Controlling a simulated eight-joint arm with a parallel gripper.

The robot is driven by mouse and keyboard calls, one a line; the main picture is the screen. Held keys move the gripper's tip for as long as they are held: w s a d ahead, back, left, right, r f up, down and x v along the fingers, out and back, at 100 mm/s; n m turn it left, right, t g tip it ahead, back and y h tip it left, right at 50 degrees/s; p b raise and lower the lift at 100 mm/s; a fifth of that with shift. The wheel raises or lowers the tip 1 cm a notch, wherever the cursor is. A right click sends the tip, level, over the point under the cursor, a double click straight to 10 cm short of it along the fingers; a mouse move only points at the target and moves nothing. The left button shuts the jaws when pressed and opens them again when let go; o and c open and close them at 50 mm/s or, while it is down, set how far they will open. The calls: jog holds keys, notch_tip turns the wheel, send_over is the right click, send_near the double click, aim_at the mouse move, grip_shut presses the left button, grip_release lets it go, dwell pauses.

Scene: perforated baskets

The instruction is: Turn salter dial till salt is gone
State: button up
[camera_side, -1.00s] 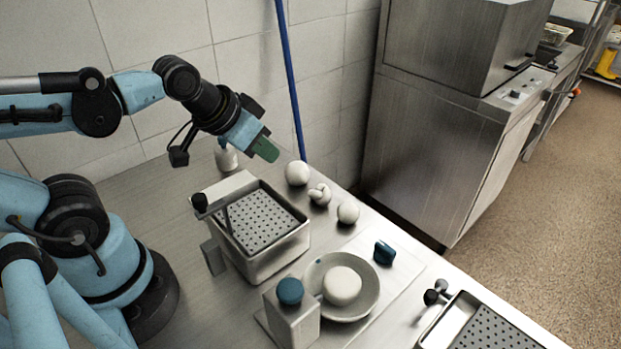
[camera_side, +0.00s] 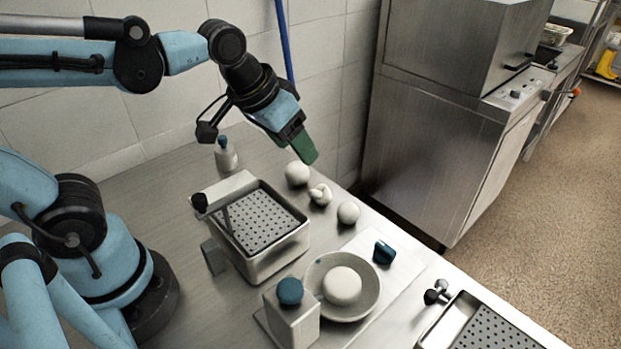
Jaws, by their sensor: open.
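A pale box-shaped dispenser (camera_side: 292,321) with a round blue dial (camera_side: 290,291) on top stands at the front of the counter, likely the salter. A grey bowl (camera_side: 369,302) beside it holds a white rounded mound (camera_side: 342,286). Salt grains are too small to make out. A separate blue knob-like piece (camera_side: 384,252) sits on the pale board to the right of the bowl. My gripper (camera_side: 307,147), with green fingers, is open and empty. It hangs in the air toward the back of the counter, near the white balls and well away from the dial.
A perforated basket (camera_side: 262,220) in a metal basin stands mid-counter, and another (camera_side: 485,335) is at the lower right. White dough-like pieces (camera_side: 297,173) line the back right edge. A small bottle (camera_side: 226,158) stands behind. A blue pole (camera_side: 287,40) leans on the wall.

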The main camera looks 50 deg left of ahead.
jog(key=shift+o, duration=0.4)
jog(key=w+d+g, duration=0.3)
jog(key=w+d, duration=0.1)
jog(key=d, duration=0.4)
jog(key=shift+w+d+r, duration=0.25)
jog(key=shift+d+r, duration=0.1)
jog(key=shift+r, duration=0.1)
jog(key=g, duration=0.2)
send_over(388, 246)
notch_tip(388, 246, down, 2)
jog(key=shift+y, duration=0.3)
notch_tip(388, 246, down, 12)
jog(key=shift+f, duration=0.25)
jog(key=c, duration=1.1)
jog(key=shift+o, duration=0.2)
jog(key=shift+m, duration=0.4)
